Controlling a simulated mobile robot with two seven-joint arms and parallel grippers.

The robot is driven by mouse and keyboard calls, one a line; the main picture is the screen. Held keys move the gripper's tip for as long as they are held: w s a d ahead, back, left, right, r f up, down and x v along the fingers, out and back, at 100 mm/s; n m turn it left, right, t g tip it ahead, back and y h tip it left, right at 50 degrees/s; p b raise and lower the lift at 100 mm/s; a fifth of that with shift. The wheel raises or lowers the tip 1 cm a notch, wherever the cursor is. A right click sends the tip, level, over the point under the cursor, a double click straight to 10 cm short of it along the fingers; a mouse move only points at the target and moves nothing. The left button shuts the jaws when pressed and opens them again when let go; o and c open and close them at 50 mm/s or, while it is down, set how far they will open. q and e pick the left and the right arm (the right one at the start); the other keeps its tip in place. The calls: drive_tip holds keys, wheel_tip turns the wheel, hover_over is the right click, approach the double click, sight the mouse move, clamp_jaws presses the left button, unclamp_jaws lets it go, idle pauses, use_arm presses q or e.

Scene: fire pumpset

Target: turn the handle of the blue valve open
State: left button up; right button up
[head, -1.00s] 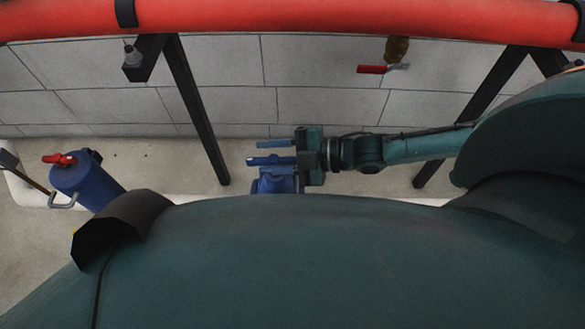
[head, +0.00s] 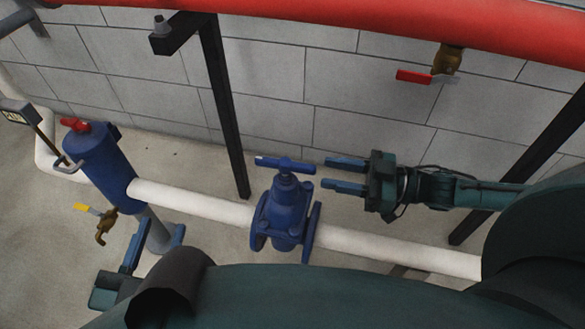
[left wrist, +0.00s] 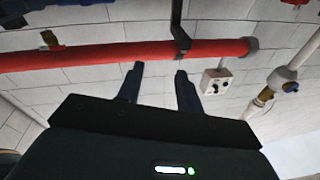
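The blue valve (head: 285,212) sits upright on a white pipe in the head view, with its blue bar handle (head: 285,164) on top, lying roughly left to right. My left gripper (head: 140,243) shows partly at the lower left of the head view, well away from the valve. The left wrist view shows its two fingers (left wrist: 160,78) apart with nothing between them.
A white pipe (head: 400,250) runs through the valve to a blue cylinder (head: 100,165) with a red cap. A red pipe (head: 390,22) spans above, with a red-handled brass valve (head: 445,60). Dark posts (head: 225,110) stand before the block wall. My body fills the lower foreground.

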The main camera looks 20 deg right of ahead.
sight(292, 163)
drive_tip(key=b+x, duration=0.1)
drive_tip(key=x, duration=0.7)
drive_tip(key=shift+w+a+b, duration=0.25)
drive_tip(key=shift+a+b, duration=0.05)
drive_tip(key=shift+b, duration=0.05)
drive_tip(key=shift+c, duration=0.6)
clamp_jaws()
